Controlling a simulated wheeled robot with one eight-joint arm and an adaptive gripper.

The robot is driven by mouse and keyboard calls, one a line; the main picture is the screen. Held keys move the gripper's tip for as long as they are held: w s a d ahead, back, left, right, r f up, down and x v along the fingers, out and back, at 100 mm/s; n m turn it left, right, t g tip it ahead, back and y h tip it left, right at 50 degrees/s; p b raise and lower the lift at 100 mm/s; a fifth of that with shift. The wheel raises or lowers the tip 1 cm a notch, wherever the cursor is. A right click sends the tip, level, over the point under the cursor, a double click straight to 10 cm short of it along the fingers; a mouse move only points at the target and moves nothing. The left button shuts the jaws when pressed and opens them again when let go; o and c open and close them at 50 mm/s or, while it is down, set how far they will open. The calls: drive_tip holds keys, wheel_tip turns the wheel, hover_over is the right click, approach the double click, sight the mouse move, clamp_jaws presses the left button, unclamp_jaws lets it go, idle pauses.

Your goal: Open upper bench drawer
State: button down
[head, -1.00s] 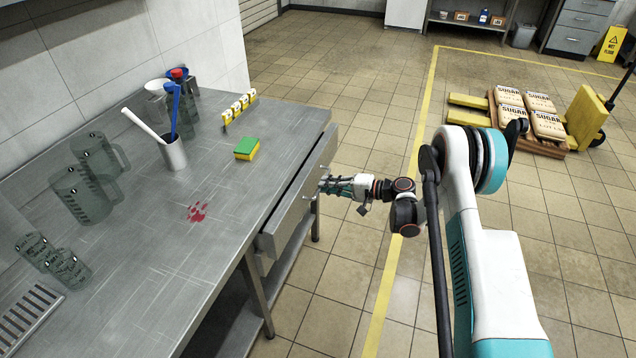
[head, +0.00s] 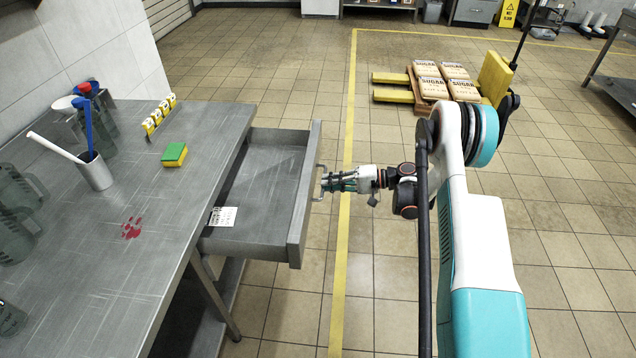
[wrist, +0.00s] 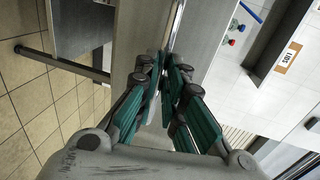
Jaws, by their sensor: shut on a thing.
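The upper bench drawer (head: 262,180) stands pulled well out from the steel bench (head: 85,270) in the head view. In the wrist view my gripper's teal fingers (wrist: 165,75) close around the handle against the drawer front (wrist: 120,50).
On the bench are a green and yellow sponge (head: 174,155), a steel cup (head: 95,172) with brushes, glass jugs (head: 15,200) and a red stain (head: 131,228). A pallet truck with sugar sacks (head: 445,80) stands at the back right.

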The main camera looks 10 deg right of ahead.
drive_tip(key=shift+s+d, duration=0.15)
drive_tip(key=shift+d, duration=0.2)
drive_tip(key=c, duration=1.7)
unclamp_jaws()
drive_tip(key=v, duration=1.2)
